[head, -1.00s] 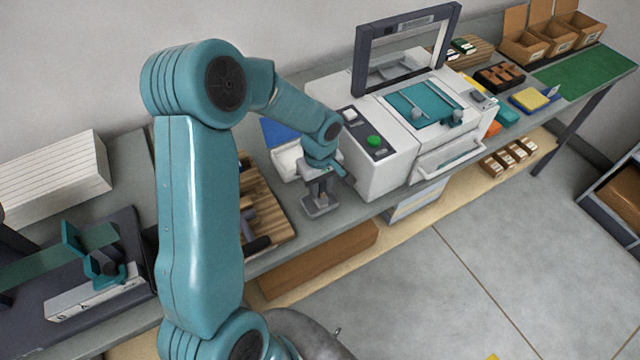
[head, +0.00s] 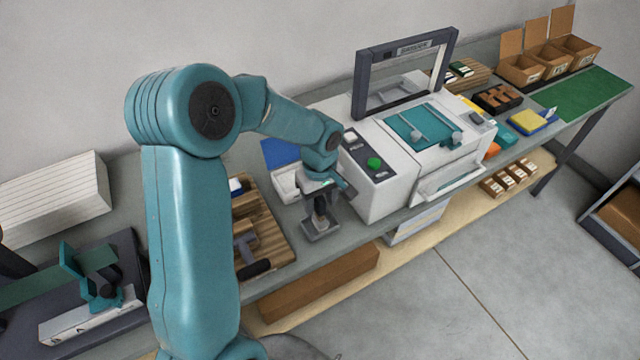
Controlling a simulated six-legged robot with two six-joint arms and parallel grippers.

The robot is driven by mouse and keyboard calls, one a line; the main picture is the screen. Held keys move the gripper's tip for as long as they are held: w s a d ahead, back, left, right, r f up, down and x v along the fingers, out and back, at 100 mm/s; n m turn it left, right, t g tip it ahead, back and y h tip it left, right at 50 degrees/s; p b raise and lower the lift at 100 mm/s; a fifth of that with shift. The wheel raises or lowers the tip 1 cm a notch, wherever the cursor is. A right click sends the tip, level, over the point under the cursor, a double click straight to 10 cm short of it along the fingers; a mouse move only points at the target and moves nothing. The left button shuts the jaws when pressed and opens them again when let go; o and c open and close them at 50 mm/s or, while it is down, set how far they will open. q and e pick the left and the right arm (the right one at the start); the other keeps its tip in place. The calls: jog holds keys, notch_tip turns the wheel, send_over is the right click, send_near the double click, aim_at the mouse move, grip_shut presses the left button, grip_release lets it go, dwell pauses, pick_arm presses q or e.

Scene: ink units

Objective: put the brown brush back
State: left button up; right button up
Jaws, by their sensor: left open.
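A small brown upright part (head: 320,207), which I take to be the brown brush, shows just below my left gripper. It stands in or at a small grey holder (head: 322,232) with a flat base, at the front of the bench left of the white printing machine. My left gripper (head: 321,194) is open directly above it, with the arm coming in from the left. The wrist hides the top of the brush, and I cannot tell whether the jaws touch it. My right gripper is not in view.
The white printing machine (head: 385,195) stands close right of the gripper. A wooden tray (head: 270,222) with tools lies left of the holder. A white open box (head: 285,184) is behind. A guillotine-like device (head: 90,320) and paper stack (head: 55,195) are at the left.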

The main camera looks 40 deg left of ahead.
pick_arm(q)
notch_tip(320, 180, up, 8)
jog(key=shift+r, duration=0.1)
jog(key=shift+s+r, duration=0.1)
jog(key=shift+r, duration=0.3)
jog(key=shift+f, duration=0.1)
